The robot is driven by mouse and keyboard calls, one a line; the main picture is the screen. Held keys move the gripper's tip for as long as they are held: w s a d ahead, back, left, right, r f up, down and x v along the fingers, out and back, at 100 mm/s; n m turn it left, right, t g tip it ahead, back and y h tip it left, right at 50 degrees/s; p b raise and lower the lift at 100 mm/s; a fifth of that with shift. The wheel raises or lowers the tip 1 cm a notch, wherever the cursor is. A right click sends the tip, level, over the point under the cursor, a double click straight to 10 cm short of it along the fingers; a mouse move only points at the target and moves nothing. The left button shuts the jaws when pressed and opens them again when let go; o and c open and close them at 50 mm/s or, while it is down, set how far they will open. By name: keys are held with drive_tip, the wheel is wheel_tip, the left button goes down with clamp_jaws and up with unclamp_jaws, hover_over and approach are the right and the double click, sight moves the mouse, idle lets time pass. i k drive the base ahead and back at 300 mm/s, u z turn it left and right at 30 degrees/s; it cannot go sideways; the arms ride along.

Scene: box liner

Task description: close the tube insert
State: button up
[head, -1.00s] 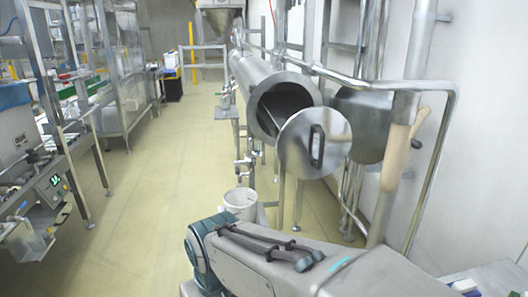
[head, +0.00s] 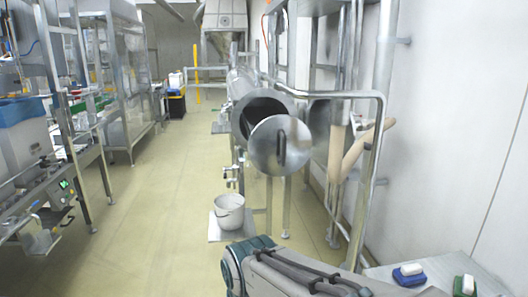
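The tube insert's round steel end plate (head: 270,155) stands in front of the mouth of the big steel tube (head: 240,82), offset to the lower right. A dark upright handle (head: 282,148) is on its face. The tube's dark opening (head: 256,106) shows above and left of the plate, so the insert stands out from the tube. My gripper is out of view. Only part of my grey and teal arm shows at the bottom centre, well in front of the insert and apart from it in the picture.
A steel pipe frame (head: 345,94) stands right of the tube, with beige-handled tools (head: 352,152). At bottom right, a table (head: 440,270) holds brushes (head: 409,274). The floor (head: 150,210) to the left is clear.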

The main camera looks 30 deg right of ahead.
sight(279, 144)
drive_tip(key=z, duration=0.8)
drive_tip(key=i, duration=1)
drive_tip(key=z, duration=0.95)
drive_tip(key=k, duration=1.3)
drive_tip(key=u, duration=0.55)
drive_tip(key=i, duration=0.5)
